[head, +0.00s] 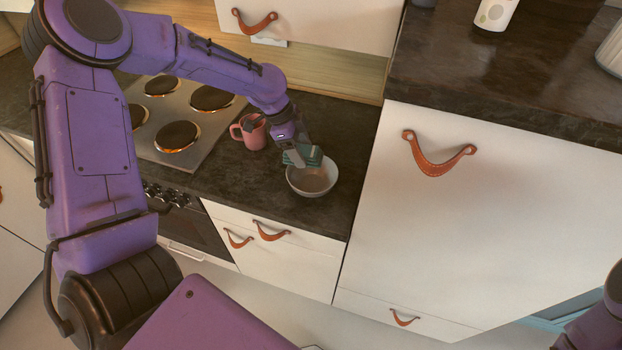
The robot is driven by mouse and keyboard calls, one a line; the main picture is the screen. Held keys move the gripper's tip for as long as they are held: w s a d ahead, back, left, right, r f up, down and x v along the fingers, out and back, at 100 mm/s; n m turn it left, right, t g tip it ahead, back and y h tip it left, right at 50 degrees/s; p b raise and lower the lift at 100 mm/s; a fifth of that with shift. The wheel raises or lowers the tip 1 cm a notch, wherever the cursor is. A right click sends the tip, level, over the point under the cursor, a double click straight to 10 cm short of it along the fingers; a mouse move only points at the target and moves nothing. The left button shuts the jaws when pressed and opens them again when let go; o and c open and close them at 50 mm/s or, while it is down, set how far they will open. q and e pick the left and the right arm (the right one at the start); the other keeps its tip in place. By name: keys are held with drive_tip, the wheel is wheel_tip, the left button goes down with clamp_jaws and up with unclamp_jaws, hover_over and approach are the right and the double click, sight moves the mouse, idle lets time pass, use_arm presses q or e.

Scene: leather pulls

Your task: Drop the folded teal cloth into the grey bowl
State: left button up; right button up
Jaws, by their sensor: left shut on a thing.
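My left gripper (298,155) is shut on the folded teal cloth (312,154) and points down at the back left rim of the grey bowl. The grey bowl (314,183) stands upright on the dark counter, with its inside bare where it shows. The cloth is over the bowl's back part; I cannot tell whether it touches the rim. Part of the cloth is hidden by the gripper's finger. Of my right arm only a purple part shows at the lower right edge, and its gripper is out of view.
A pink mug (250,132) with something dark in it stands left of the bowl. A stove (172,118) with several burners lies further left. A tall white cabinet (480,220) with leather pulls rises to the right. The dark counter (345,125) is clear behind the bowl.

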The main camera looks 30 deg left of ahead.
use_arm(q)
drive_tip(key=shift+w+f, duration=0.85)
drive_tip(key=shift+f, duration=0.15)
drive_tip(key=o, duration=1.1)
drive_tip(key=shift+s+r, duration=0.3)
drive_tip(key=shift+s, duration=0.15)
drive_tip(key=shift+w+f, duration=0.15)
drive_tip(key=shift+w, duration=0.05)
drive_tip(key=shift+r, duration=0.2)
drive_tip(key=b+v, duration=0.2)
drive_tip(key=v, duration=0.8)
drive_tip(key=shift+r, duration=0.15)
use_arm(e)
drive_tip(key=f, duration=0.1)
drive_tip(key=w+f, duration=0.1)
drive_tip(key=shift+f, duration=0.3)
use_arm(q)
drive_tip(key=shift+s, duration=0.1)
